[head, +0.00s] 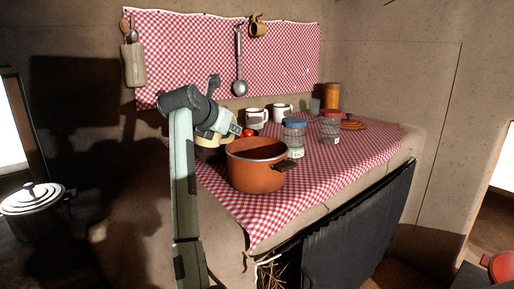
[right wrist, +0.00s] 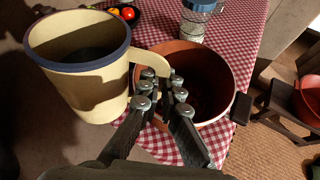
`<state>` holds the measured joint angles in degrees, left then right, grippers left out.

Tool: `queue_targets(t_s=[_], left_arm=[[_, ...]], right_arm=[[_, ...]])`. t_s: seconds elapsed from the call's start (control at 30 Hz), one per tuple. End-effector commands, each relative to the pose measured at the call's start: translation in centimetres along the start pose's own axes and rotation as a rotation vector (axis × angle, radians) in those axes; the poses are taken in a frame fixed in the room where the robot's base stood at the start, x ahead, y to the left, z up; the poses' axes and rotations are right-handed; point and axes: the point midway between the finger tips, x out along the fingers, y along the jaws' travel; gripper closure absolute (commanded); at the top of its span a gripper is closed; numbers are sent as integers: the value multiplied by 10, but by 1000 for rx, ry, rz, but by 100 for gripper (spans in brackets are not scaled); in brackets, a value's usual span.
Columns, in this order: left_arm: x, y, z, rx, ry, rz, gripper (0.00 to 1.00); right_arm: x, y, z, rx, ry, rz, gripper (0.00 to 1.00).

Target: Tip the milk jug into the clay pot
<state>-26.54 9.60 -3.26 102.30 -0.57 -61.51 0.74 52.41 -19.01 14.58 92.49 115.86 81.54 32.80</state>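The milk jug (right wrist: 85,85) is cream with a dark blue rim. In the right wrist view it stands nearly upright at the left, beside the pot; its inside is shadowed and I cannot make out milk. My right gripper (right wrist: 165,80) is closed around the jug's handle (right wrist: 150,58). In the head view my right gripper (head: 212,128) is behind and left of the pot, hiding much of the jug (head: 206,141). The clay pot (head: 254,173) is orange-brown, open, with a dark handle, on the checked cloth; it also shows in the right wrist view (right wrist: 222,75). My left gripper is not in view.
A blue-lidded jar (head: 294,134) and a red-lidded jar (head: 330,129) stand right of the pot. White mugs (head: 257,117) are behind, and a dark bowl with red and orange items (right wrist: 124,13) is near. The checked cloth (head: 345,165) is clear at front right.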

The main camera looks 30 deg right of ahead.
Motion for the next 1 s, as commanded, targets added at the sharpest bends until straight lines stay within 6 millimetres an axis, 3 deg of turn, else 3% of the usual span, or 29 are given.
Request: queue_targets(t_s=[0.3,0.4,0.7,1.0], left_arm=[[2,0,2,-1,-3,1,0],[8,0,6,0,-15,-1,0],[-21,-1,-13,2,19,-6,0],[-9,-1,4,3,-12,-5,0]], right_arm=[[3,-8,5,129,75,55,100],[8,-12,-2,168,100,72,100],[14,-19,-4,287,175,124,100],[15,-21,-4,325,200,142,100]])
